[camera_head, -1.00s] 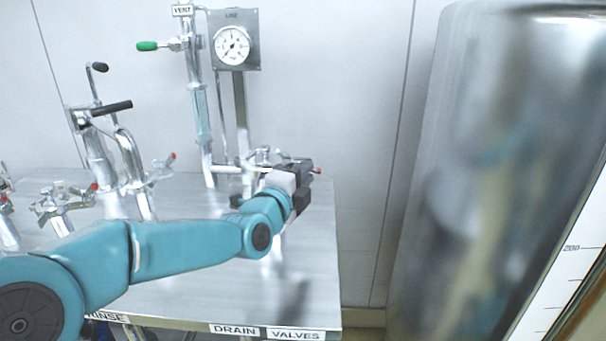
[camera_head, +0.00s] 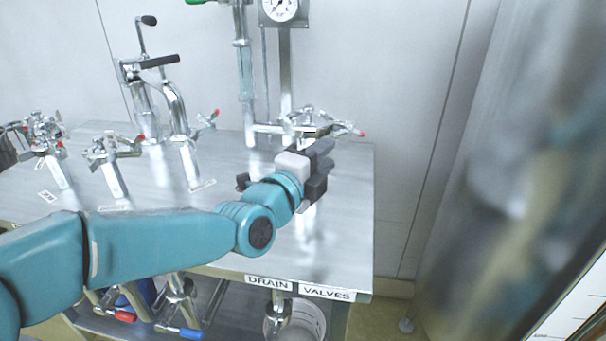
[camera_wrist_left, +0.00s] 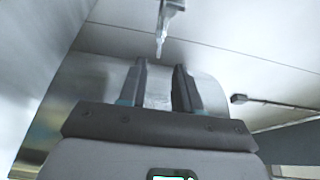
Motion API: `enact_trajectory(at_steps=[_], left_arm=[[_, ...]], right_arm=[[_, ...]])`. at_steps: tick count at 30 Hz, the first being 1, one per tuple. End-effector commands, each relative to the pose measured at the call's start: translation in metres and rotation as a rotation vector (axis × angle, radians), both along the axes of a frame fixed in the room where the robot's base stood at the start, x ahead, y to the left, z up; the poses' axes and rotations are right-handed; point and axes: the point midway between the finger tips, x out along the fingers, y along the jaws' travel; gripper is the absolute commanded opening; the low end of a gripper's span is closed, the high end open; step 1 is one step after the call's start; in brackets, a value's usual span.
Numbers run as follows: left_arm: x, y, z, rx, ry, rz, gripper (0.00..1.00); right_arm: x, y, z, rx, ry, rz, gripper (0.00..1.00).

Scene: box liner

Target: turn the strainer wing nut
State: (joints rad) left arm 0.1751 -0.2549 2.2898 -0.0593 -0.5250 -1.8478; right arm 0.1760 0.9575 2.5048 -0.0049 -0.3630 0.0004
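A chrome clamped pipe fitting (camera_head: 310,122) with a red-tipped lever stands at the bench's back right. I cannot tell for sure which part is the strainer wing nut. My left gripper (camera_head: 322,160) is just in front of and below this fitting in the head view, apart from it as far as I can tell. In the left wrist view its fingers (camera_wrist_left: 160,66) are spread with nothing between them. A narrow metal part with a tapered tip (camera_wrist_left: 164,28) shows beyond the fingertips. My right gripper is not in view.
The steel bench (camera_head: 345,235) has a bare right part. Similar fittings (camera_head: 108,150) with red-tipped levers stand at left, and a black-handled pipe (camera_head: 160,62) behind. A gauge (camera_head: 282,8) is at the top. A large shiny blurred surface (camera_head: 490,170) fills the right.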

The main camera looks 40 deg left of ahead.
Motion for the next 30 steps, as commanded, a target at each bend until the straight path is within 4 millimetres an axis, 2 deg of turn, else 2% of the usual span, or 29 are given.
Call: enact_trajectory(at_steps=[3, 6, 10, 15, 30], left_arm=[[-0.03, -0.004, 0.001, 0.001, -0.004, 0.002, 0.33], [-0.049, -0.007, 0.0, 0.0, -0.002, 0.002, 0.33], [-0.064, -0.01, 0.0, 0.001, -0.002, 0.001, 0.33], [-0.071, -0.011, -0.001, 0.0, 0.001, 0.0, 0.33], [-0.071, -0.011, -0.001, 0.0, 0.001, 0.0, 0.33]], right_arm=[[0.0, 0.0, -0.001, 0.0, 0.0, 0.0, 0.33], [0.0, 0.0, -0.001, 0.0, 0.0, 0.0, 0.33], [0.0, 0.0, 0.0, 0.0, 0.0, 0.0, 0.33], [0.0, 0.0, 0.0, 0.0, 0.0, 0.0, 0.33], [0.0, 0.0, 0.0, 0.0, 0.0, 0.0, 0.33]])
